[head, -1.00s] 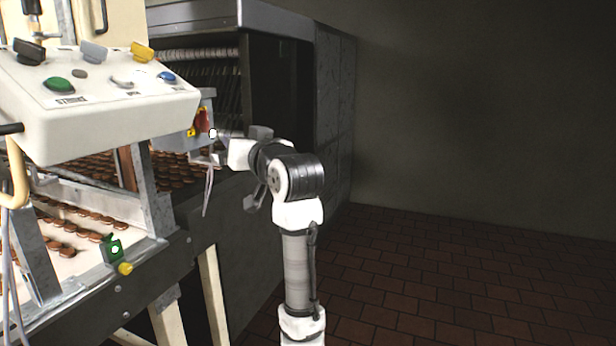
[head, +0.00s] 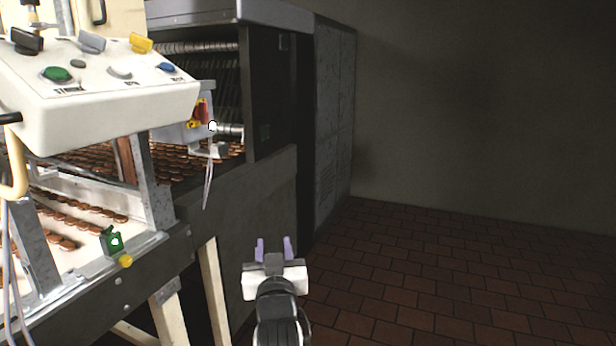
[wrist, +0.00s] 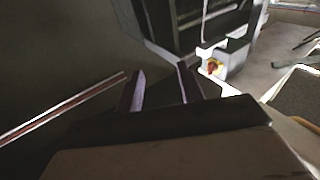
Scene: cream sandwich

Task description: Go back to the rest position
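My gripper (head: 273,249) is low in the middle of the head view, over the brown tile floor beside the machine's dark side. Its two purple-tipped fingers stand apart with nothing between them. In the wrist view the gripper (wrist: 160,88) also shows two separated, empty fingers. The fingers touch nothing that I can see.
The machine with its white control panel (head: 100,85) and belt of brown biscuits (head: 85,205) fills the left. A grey box with a red switch (head: 201,112) hangs near the dark oven housing (head: 330,120). The tiled floor (head: 430,270) at right is clear.

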